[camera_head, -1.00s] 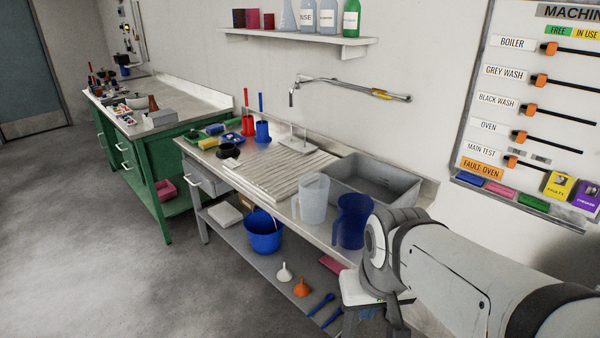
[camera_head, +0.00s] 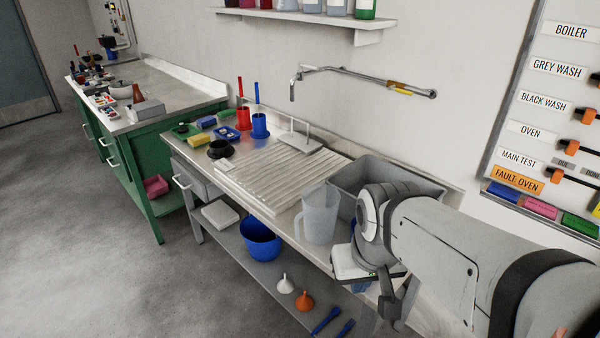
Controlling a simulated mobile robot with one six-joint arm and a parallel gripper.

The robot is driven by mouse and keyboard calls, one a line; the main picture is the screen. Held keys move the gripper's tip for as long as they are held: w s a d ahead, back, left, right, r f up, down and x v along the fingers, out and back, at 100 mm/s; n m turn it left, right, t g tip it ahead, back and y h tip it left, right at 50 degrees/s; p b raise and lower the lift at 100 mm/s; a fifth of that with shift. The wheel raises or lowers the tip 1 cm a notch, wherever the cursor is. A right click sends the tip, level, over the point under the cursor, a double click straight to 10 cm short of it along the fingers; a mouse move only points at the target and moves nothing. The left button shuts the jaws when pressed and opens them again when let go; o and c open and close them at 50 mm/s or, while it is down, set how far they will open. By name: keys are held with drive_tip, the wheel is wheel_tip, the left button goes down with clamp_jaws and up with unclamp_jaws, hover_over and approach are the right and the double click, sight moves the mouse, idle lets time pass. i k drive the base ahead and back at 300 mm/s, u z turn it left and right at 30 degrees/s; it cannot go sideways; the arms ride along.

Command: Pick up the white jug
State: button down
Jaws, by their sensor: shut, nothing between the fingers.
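The white jug (camera_head: 319,216) is translucent and stands upright on the front edge of the sink counter, beside the sink basin. Its handle is on the left side. My gripper (camera_head: 392,306) points down to the right of the jug and nearer to me, apart from it. It is shut and empty. My wrist is close to the jug's right side in the picture. The blue jug (camera_head: 357,284) is almost wholly hidden behind my wrist.
The grey sink basin (camera_head: 345,183) is behind the white jug, and the ribbed drainboard (camera_head: 270,172) is to its left. A tap pipe (camera_head: 360,76) juts from the wall above. The lower shelf holds a blue bucket (camera_head: 261,240) and funnels.

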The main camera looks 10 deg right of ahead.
sight(321, 202)
drive_tip(key=z, duration=2)
drive_tip(key=k, duration=0.95)
drive_tip(key=u, duration=1.4)
drive_tip(key=i, duration=1)
drive_tip(key=u, duration=0.05)
